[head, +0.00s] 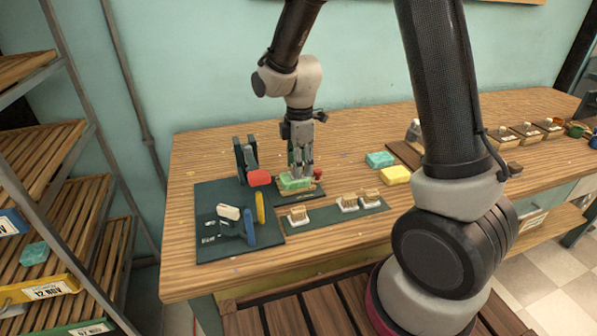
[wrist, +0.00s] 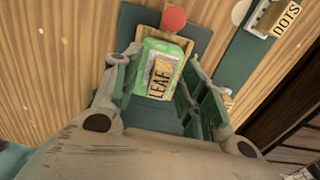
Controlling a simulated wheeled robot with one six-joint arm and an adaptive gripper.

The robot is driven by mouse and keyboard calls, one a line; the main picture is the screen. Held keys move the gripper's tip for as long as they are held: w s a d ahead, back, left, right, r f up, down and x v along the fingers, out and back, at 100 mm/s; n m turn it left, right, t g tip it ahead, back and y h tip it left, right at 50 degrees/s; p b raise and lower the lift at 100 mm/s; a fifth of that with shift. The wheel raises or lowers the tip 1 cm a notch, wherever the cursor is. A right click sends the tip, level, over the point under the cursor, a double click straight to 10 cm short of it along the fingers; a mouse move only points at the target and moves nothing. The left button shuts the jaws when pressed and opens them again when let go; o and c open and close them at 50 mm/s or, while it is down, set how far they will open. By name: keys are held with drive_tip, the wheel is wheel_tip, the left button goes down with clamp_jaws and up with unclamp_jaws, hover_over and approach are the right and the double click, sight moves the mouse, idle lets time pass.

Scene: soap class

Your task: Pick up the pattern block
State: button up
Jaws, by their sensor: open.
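The pattern block (wrist: 159,80), a small wooden piece lettered LEAF, shows in the wrist view on top of a green soap bar (wrist: 166,48). The green soap (head: 293,184) also shows in the head view, on a wooden base on a dark mat. My gripper (wrist: 163,66) is open and points down, with one finger on each side of the block and soap. I cannot tell whether a finger touches either. In the head view my gripper (head: 301,172) hides most of the block.
A red ball (wrist: 173,18) is beside the soap base. Blocks on white holders (head: 348,204) stand on a dark strip to the right, one lettered DOTS (wrist: 285,20). A dark mat (head: 215,245) with coloured tools lies left. Teal soap (head: 380,159) and yellow soap (head: 396,175) sit behind right.

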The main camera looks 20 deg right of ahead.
drive_tip(key=shift+f, duration=0.4)
clamp_jaws()
